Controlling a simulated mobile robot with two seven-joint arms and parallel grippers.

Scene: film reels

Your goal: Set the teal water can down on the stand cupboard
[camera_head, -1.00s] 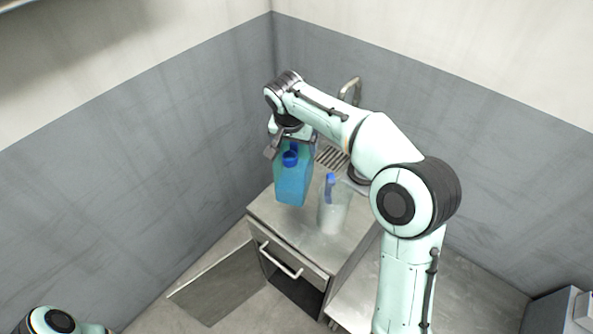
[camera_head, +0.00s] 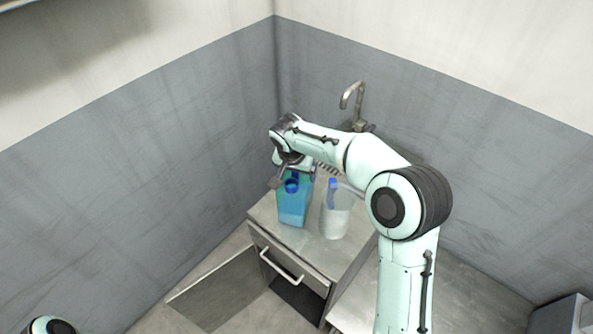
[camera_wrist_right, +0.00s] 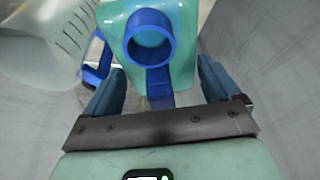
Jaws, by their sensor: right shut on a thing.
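The teal water can (camera_head: 293,208) has a blue cap ring and a blue handle. In the head view it is upright at the left part of the stand cupboard (camera_head: 305,249) top; I cannot tell whether its base touches the surface. My right gripper (camera_head: 290,176) is at the can's top, shut on its handle. In the right wrist view the can (camera_wrist_right: 184,40) lies just ahead of the right gripper (camera_wrist_right: 160,88), its blue handle between the fingers. Of my left arm only a small piece shows at the bottom left; its gripper is out of view.
A clear jug (camera_head: 336,215) with a blue handle stands on the cupboard just right of the can. A tap (camera_head: 353,98) rises behind my right arm. Grey walls meet behind the cupboard. An open door panel (camera_head: 217,290) is at lower left.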

